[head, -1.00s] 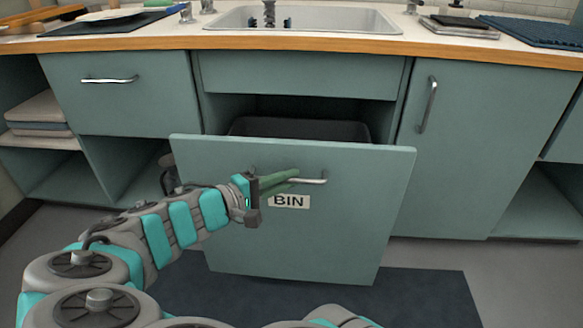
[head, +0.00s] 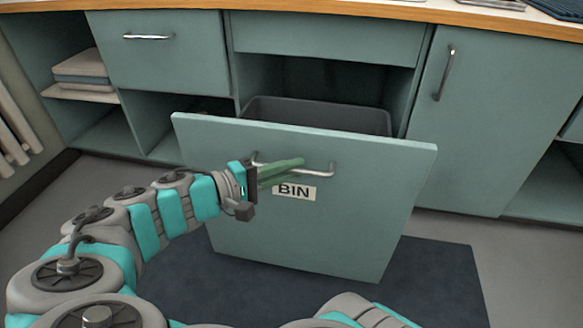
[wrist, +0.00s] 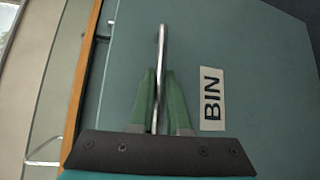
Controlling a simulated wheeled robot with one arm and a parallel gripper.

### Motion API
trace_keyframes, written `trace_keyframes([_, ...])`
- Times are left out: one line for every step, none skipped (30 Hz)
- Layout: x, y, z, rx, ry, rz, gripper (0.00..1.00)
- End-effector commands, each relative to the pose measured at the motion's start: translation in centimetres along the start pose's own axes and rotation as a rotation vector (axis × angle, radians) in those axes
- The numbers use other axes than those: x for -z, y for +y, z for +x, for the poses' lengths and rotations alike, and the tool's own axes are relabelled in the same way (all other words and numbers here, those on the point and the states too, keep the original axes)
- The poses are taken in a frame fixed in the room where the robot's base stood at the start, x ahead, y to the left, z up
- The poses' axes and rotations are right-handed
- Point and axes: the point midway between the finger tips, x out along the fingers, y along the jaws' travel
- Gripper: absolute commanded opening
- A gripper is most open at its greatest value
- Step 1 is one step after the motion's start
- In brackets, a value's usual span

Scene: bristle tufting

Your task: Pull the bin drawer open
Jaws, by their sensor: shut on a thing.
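The bin drawer (head: 330,225) has a teal front with a "BIN" label, and it stands pulled out from the cabinet. A dark grey bin (head: 320,115) shows behind the front, inside the opening. The drawer's metal bar handle (head: 320,172) runs across the front above the label. My gripper (head: 295,165) has green fingers and is shut on the handle, near its left part. In the wrist view the handle (wrist: 161,50) passes between the two green fingers, with the label (wrist: 212,98) to the right. The fingers hide part of the handle.
A closed drawer with its own handle (head: 148,37) is at upper left, and a closed cupboard door (head: 480,120) at right. Open shelves are at far left. A dark mat (head: 440,285) lies on the floor below the bin drawer.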

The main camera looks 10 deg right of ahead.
Motion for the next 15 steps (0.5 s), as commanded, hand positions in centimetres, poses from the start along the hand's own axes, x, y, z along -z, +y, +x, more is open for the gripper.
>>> trace_keyframes([0.04,-0.06,-0.02,0.001,0.001,0.0,0.0])
trace_keyframes([0.04,-0.06,-0.02,0.001,0.001,0.0,0.0])
trace_keyframes([0.04,-0.06,-0.02,0.001,0.001,0.0,0.18])
trace_keyframes([0.04,-0.06,-0.02,0.001,0.001,0.0,0.22])
trace_keyframes([0.04,-0.05,-0.02,0.001,0.001,0.0,0.25])
trace_keyframes([0.03,-0.05,-0.01,0.001,0.001,0.0,0.29])
trace_keyframes([0.03,-0.04,-0.01,0.001,0.001,0.0,0.33])
trace_keyframes([0.03,-0.04,-0.01,0.001,0.001,0.0,0.36])
trace_keyframes([0.03,-0.03,-0.01,0.001,0.001,0.0,0.41])
trace_keyframes([0.02,-0.03,0.0,0.0,0.0,0.0,0.44])
trace_keyframes([0.02,-0.03,0.0,0.0,0.0,0.0,0.44])
trace_keyframes([0.02,-0.02,0.0,0.0,0.0,0.0,0.44])
trace_keyframes([0.02,-0.02,0.0,0.0,0.0,0.0,0.44])
trace_keyframes([0.02,-0.02,0.0,0.0,0.0,0.0,0.44])
trace_keyframes([0.01,-0.01,0.0,0.0,0.0,0.0,0.44])
